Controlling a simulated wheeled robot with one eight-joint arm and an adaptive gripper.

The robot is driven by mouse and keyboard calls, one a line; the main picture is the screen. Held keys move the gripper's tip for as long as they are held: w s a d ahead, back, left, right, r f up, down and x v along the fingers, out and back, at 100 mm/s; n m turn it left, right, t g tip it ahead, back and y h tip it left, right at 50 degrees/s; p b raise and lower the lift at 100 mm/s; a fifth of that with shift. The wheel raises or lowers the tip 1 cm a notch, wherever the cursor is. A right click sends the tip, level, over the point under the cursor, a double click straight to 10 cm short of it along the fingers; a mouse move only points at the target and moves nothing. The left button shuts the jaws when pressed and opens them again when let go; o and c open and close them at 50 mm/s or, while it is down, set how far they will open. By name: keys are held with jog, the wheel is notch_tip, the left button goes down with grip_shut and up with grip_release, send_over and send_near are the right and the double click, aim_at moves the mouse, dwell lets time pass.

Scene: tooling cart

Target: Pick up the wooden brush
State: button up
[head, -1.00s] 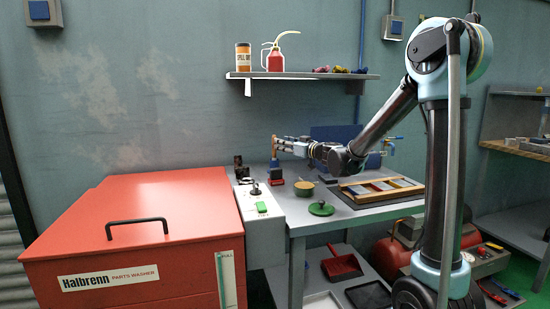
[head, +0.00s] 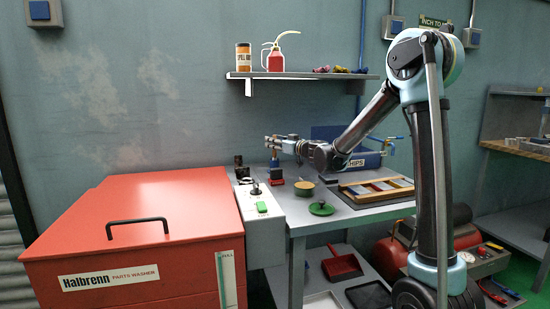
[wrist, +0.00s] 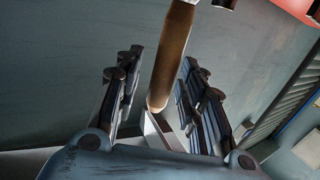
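The wooden brush stands upright on the bench in the head view, its thin wooden handle (head: 275,154) rising from a dark blue and red lower part (head: 275,184). In the wrist view the brown wooden handle (wrist: 174,55) runs down from the top edge, and its rounded end lies between the two fingers. My gripper (wrist: 157,85) is open, with a gap on both sides of the handle. In the head view my gripper (head: 270,144) is level with the top of the handle. Its fingers partly hide the handle's top.
A red parts washer (head: 130,235) is at the left. A grey control box (head: 259,208), a small tan-topped pot (head: 304,188), a green lid (head: 321,208) and a wooden-framed tray (head: 350,190) are near the brush. A wall shelf (head: 300,76) hangs above. A blue CHIPS bin (head: 367,160) stands behind.

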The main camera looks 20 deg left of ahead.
grip_shut()
jog(key=shift+r, duration=0.1)
